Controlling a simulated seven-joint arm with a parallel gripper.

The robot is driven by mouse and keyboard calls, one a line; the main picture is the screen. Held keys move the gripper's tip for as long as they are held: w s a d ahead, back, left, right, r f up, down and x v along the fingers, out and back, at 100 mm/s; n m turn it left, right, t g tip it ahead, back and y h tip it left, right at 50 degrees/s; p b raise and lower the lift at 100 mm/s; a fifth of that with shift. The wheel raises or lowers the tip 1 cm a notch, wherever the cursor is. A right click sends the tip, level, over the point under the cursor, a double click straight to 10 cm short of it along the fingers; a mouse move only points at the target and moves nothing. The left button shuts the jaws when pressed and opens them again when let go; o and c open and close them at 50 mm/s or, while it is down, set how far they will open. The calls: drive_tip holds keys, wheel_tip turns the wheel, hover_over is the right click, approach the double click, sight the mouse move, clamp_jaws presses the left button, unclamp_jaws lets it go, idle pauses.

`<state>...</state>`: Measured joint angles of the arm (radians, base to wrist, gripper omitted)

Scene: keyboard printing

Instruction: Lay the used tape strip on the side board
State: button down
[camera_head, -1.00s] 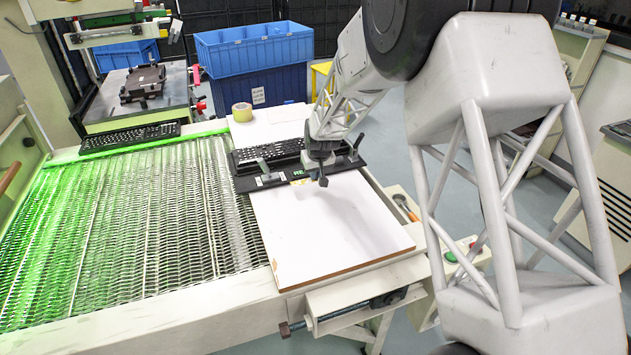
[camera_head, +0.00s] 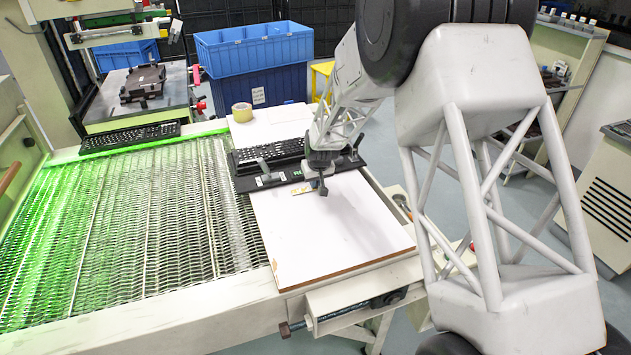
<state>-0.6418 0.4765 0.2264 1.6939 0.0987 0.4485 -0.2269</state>
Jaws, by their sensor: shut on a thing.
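The side board (camera_head: 330,240) is a white panel with a wood-coloured edge, at the front right of the conveyor. My gripper (camera_head: 323,189) points down over its back part, just in front of the black keyboard fixture. It is shut on a small pale-yellow tape strip (camera_head: 302,190), which shows to the left of the fingertips. The strip seems to be over the board's back edge. I cannot tell whether it touches the board. The fingers hide part of the strip.
A black keyboard (camera_head: 268,153) sits in a dark fixture (camera_head: 262,181) with small clamps behind the board. A tape roll (camera_head: 241,112) stands on a white sheet further back. Another keyboard (camera_head: 130,138) lies at the back of the green-lit mesh conveyor (camera_head: 110,225). The board's middle and front are clear.

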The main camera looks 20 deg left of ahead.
drive_tip(key=c, duration=1.2)
unclamp_jaws()
drive_tip(key=shift+f, duration=0.1)
drive_tip(key=shift+v, duration=6.1)
